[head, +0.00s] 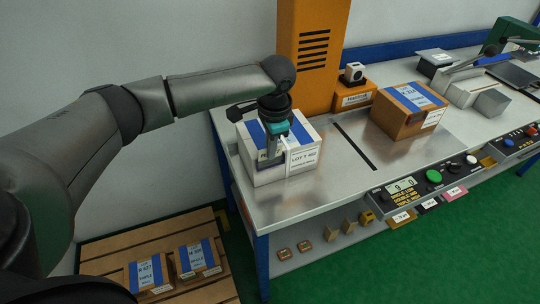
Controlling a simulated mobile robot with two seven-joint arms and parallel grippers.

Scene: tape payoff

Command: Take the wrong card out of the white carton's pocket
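The white carton (258,178) with a blue stripe on top stands at the left end of the metal worktop. A white label reading roughly "LOT F" (303,159) is on its front face. My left gripper (271,156) reaches down over the carton's front edge, left of that label. A pale piece with print, perhaps a card, shows at the fingertips. The fingers are small and dark here, so I cannot tell whether they are closed on it. The pocket's opening is hidden behind the gripper. My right gripper is out of view.
An orange column (311,50) stands behind the carton. A brown carton (398,118) with a blue stripe sits to the right, past a dark slot. A button panel (433,180) lines the front edge. Two small boxes (150,272) lie on a pallet (110,262) below.

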